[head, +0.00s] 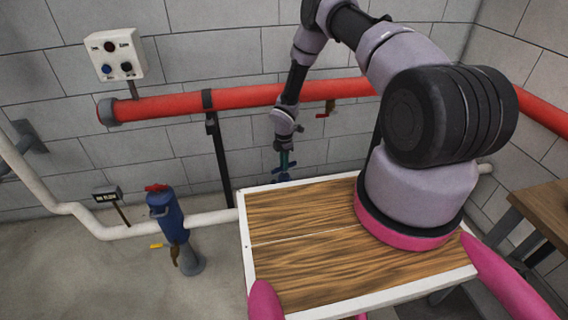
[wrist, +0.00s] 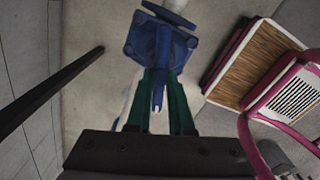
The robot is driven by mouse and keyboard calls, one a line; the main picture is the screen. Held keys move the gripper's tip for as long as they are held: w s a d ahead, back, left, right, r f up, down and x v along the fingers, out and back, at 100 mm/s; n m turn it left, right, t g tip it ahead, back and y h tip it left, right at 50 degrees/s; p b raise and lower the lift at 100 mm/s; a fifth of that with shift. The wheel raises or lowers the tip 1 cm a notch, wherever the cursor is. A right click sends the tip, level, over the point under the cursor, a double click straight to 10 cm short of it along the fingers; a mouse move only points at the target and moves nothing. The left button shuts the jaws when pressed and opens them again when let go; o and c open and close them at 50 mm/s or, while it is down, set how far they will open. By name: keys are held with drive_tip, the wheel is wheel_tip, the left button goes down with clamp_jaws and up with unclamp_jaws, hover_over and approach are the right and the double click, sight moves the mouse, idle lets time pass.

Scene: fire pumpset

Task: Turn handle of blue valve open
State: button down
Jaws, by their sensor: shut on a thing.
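The blue valve (wrist: 160,45) is below my gripper in the wrist view, with a squarish blue body and a narrow blue handle (wrist: 158,92) reaching toward me. My gripper (wrist: 160,105) has two green fingers, one on each side of this handle, and is shut on it. In the head view my gripper (head: 285,160) points down behind the far edge of my wooden-topped base. Only a small part of the blue valve (head: 284,178) shows there; the rest is hidden by that edge. The handle's exact angle is hard to tell.
A red pipe (head: 240,97) runs along the grey block wall, with a small red-handled valve (head: 327,110) under it. A dark post (head: 219,155) stands left of my gripper. A blue hydrant (head: 168,220) stands on open floor at left. A wooden table (head: 545,212) is at right.

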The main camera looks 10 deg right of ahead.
drive_tip(key=n, duration=0.7)
drive_tip(key=shift+s+f, duration=0.1)
drive_tip(key=shift+s, duration=0.2)
drive_tip(key=n, duration=0.4)
drive_tip(key=shift+n, duration=1.6)
drive_tip(key=c, duration=0.8)
unclamp_jaws()
drive_tip(key=shift+w, duration=0.1)
drive_tip(key=shift+w, duration=0.1)
